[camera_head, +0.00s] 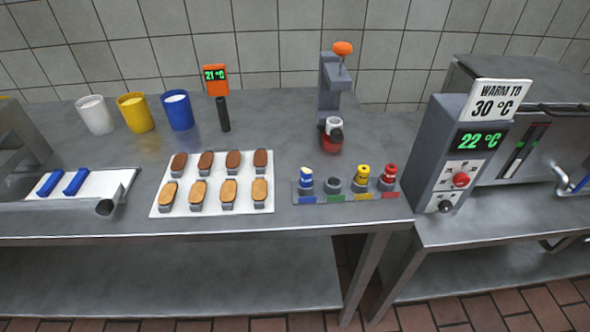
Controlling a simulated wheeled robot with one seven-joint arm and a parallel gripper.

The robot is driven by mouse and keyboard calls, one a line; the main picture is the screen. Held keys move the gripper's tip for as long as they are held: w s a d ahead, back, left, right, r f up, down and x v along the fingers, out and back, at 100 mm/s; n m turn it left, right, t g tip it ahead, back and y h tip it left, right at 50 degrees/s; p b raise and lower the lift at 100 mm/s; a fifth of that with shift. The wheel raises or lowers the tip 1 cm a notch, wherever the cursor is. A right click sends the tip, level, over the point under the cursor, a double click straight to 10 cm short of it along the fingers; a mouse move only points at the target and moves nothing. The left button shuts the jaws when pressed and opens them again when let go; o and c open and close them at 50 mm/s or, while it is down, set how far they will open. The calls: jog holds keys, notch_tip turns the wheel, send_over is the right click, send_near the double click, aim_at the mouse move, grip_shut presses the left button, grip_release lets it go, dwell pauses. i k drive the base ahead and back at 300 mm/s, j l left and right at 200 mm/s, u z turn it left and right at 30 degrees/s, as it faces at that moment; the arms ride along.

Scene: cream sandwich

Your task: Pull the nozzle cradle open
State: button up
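A dark grey stand (328,90) with an orange ball-topped lever (343,49) stands at the back of the counter, right of centre. Low on it sits a white cylindrical part (333,125) with a dark round piece (337,136) facing forward, above a red base (331,145). This seems to be where the nozzle cradle is; I cannot tell whether it is open or shut. A rack (320,199) in front has colour-marked places: blue, yellow and red-capped nozzles (362,178) stand in it, and a plain grey holder (333,185) at the green mark. My gripper is not in view.
A white tray (212,211) of several biscuits lies left of the rack. White, yellow and blue cups (178,112) and a 21 °C display (215,78) stand behind. A grey unit (455,150) reading 22 °C is at right. Counter between tray and rack is clear.

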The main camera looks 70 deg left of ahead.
aim_at(334, 127)
jog(key=u, duration=1.9)
